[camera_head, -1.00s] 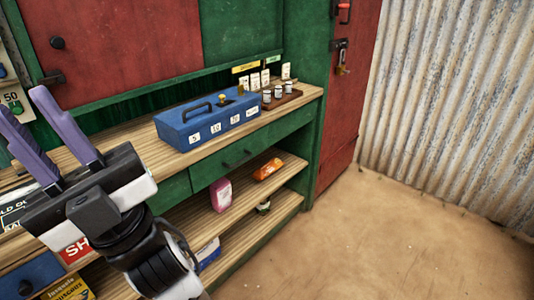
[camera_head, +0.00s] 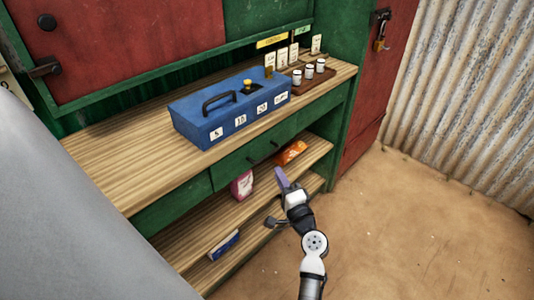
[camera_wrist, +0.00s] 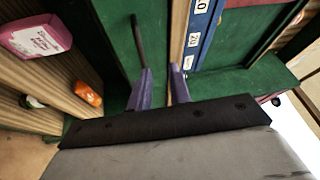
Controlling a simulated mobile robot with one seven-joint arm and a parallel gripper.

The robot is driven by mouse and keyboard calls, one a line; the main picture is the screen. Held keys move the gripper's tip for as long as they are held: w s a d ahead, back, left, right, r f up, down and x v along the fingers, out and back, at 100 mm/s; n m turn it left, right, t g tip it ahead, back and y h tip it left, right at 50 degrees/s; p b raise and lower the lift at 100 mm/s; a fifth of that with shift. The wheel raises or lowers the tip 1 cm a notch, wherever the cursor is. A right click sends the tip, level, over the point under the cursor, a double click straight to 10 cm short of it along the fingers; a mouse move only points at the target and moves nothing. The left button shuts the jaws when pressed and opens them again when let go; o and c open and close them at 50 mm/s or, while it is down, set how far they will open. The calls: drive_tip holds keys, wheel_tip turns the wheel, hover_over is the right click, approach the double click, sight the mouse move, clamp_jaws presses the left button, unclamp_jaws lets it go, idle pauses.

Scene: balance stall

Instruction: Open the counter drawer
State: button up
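The counter drawer (camera_head: 235,165) is a green front under the wooden counter top, and it looks flush with the counter. Its dark bar handle (camera_head: 263,157) is on the front; in the wrist view the handle (camera_wrist: 139,40) stands out just ahead of the left fingertip. My gripper (camera_head: 280,174) is below and in front of the handle's right end. In the wrist view its purple fingers (camera_wrist: 161,70) are apart, with nothing seen held between them. I cannot tell whether the left finger touches the handle.
A blue cash box (camera_head: 205,132) and a brown tray of small jars (camera_head: 315,80) stand on the counter (camera_head: 125,165). Below, a pink packet (camera_head: 242,186) and an orange packet (camera_head: 291,152) sit on a shelf. The sandy floor (camera_head: 410,230) to the right is open.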

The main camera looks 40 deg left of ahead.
sight(267, 155)
drive_tip(key=w+a+p, duration=0.1)
drive_tip(key=w+a, duration=0.1)
drive_tip(key=a, duration=0.1)
drive_tip(key=w+a+f+m+p, duration=0.1)
drive_tip(key=w+a, duration=0.1)
drive_tip(key=a, duration=0.1)
drive_tip(key=w+a+m+p, duration=0.1)
drive_tip(key=w+a, duration=0.1)
drive_tip(key=a, duration=0.2)
drive_tip(key=shift+w+f, duration=0.2)
drive_tip(key=shift+c, duration=0.4)
clamp_jaws()
